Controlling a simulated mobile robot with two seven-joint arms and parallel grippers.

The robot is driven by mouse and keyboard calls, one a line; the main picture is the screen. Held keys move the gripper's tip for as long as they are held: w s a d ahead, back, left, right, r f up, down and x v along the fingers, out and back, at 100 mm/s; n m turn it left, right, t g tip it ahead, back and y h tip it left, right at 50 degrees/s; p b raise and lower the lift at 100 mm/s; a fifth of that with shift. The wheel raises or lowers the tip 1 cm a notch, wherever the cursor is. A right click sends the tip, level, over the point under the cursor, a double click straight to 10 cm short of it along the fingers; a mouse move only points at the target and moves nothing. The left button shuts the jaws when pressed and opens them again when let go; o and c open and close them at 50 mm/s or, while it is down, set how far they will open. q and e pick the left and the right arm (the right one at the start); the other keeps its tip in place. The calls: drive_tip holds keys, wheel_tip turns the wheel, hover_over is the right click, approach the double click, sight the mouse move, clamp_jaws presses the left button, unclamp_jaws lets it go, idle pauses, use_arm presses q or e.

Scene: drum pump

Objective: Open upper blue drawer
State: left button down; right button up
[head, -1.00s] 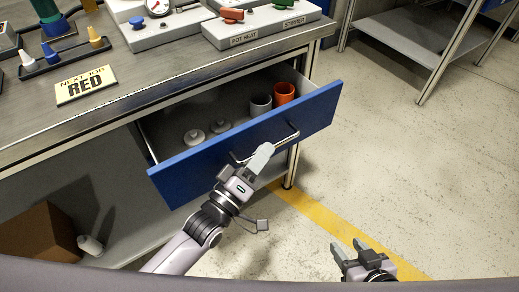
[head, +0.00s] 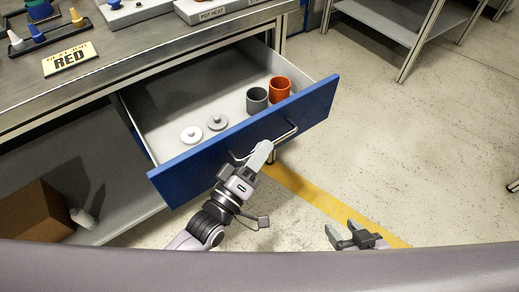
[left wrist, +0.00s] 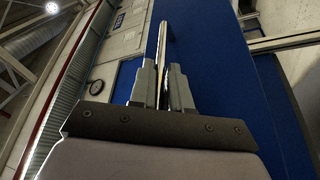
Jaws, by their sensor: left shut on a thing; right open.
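The upper blue drawer (head: 190,172) is pulled well out from under the workbench in the head view. Its white interior holds an orange cup (head: 279,89), a grey cup (head: 257,100), a white lid-like disc (head: 191,134) and a grey one (head: 217,122). My left gripper (head: 262,152) is at the drawer front, shut on its metal bar handle (head: 290,131). The left wrist view shows the fingers (left wrist: 162,85) closed around the bar, with the blue front behind. My right gripper (head: 345,235) is open and empty, low and to the right, apart from the drawer.
The workbench top (head: 130,62) carries a "NEXT JOB RED" sign (head: 69,59) and control boxes at its back. A cardboard box (head: 35,210) and a white bottle (head: 83,217) are on the lower shelf. Floor to the right is clear up to another table (head: 395,25).

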use_arm(q)
drive_tip(key=shift+s+f, duration=0.1)
idle(0.3)
drive_tip(key=c, duration=1.2)
unclamp_jaws()
drive_tip(key=shift+o, duration=0.2)
drive_tip(key=v, duration=0.7)
drive_tip(key=shift+p, duration=0.3)
drive_tip(key=shift+s+a, duration=0.1)
